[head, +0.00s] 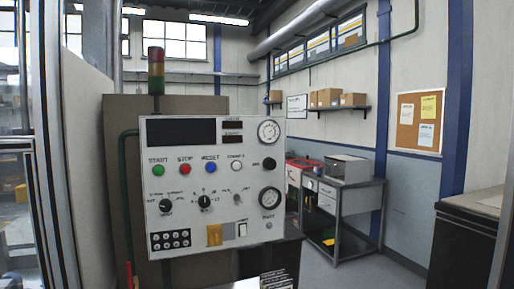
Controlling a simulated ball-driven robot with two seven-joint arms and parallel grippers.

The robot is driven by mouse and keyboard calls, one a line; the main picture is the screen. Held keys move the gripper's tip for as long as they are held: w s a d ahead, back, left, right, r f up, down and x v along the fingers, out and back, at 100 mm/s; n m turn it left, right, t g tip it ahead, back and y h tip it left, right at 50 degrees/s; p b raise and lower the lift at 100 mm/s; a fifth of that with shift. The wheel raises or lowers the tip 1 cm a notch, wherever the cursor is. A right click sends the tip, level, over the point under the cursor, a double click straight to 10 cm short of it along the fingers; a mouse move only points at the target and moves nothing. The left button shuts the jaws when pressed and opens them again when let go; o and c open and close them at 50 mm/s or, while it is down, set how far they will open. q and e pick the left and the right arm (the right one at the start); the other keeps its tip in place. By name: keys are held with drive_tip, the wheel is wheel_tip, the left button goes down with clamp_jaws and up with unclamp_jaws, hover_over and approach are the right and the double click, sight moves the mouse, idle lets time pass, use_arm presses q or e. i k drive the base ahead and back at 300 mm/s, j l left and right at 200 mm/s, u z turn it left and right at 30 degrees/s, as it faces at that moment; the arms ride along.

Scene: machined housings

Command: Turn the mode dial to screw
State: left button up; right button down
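A light grey control panel (222,222) stands upright in the middle of the head view. It carries a black dial with a pale pointer (204,201) at its middle, with small marks around it. A second black dial (166,205) sits to its left, and a smaller grey knob (239,199) to its right. Another black knob (270,163) is at the upper right. The small lettering around the dials is too blurred to read, so I cannot tell which is the mode dial or its setting. Neither gripper shows in the head view.
The panel also has green START (159,171), red STOP (184,169) and blue RESET (209,167) buttons, two gauges (268,131), a yellow part (214,235) and a white switch (242,230). A metal workbench (360,190) stands behind right. Floor between is clear.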

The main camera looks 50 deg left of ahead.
sight(165, 205)
drive_tip(key=k+l+u, duration=0.15)
drive_tip(key=u, duration=1.55)
